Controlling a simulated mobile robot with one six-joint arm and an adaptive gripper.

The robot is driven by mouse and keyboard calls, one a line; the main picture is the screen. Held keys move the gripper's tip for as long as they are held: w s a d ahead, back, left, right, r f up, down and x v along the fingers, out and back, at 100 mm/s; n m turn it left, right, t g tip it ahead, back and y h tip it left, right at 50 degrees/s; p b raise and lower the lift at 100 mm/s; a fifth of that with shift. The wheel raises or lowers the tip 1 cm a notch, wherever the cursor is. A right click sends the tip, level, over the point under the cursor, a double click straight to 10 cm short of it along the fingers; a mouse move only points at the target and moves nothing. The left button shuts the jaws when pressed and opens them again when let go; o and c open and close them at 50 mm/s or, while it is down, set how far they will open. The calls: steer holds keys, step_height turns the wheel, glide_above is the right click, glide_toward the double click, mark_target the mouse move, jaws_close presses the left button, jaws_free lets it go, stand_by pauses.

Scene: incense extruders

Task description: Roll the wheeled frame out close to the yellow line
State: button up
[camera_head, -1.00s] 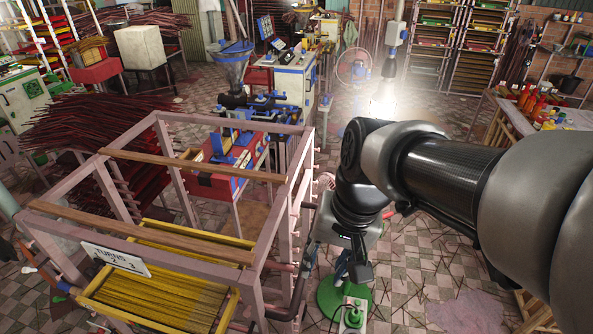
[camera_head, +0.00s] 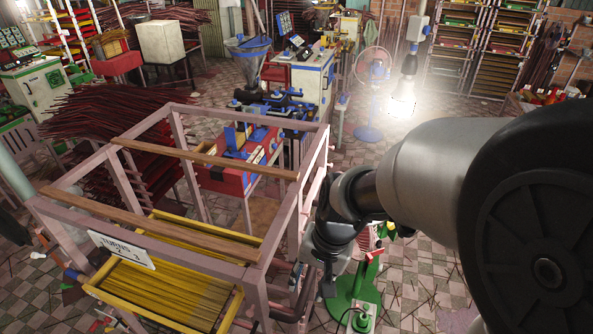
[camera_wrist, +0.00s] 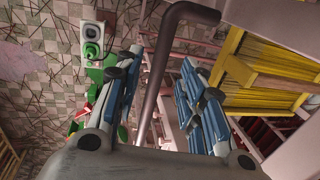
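The wheeled frame (camera_head: 290,205) is a pale pink open rack with wooden slats across its top. It stands at lower left in the head view, with a yellow tray of sticks inside and a "TURNS 2 3" sign (camera_head: 121,250) on its near side. Its wheels cannot be made out. My gripper (camera_wrist: 158,62) is open in the wrist view. A dark bent handle bar (camera_wrist: 168,55) runs between the two blue-grey fingers, with gaps visible on both sides. In the head view the gripper is small beside the frame's right side. I see no yellow line in either view.
A green round-based stand (camera_head: 352,290) with a white-and-green switch box is close to the frame's right side. A red-and-blue machine (camera_head: 235,170) stands behind the frame. A fan (camera_head: 373,70) is farther back. Tiled floor littered with sticks lies at right, partly hidden by my arm.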

mark_target(306, 290)
steer(key=shift+w+a+f+b, duration=0.1)
steer(key=shift+a+f+b, duration=0.1)
steer(key=shift+f, duration=0.6)
steer(key=shift+a+f+b, duration=0.1)
steer(key=shift+f+b, duration=0.05)
steer(key=shift+f, duration=0.6)
jaws_close()
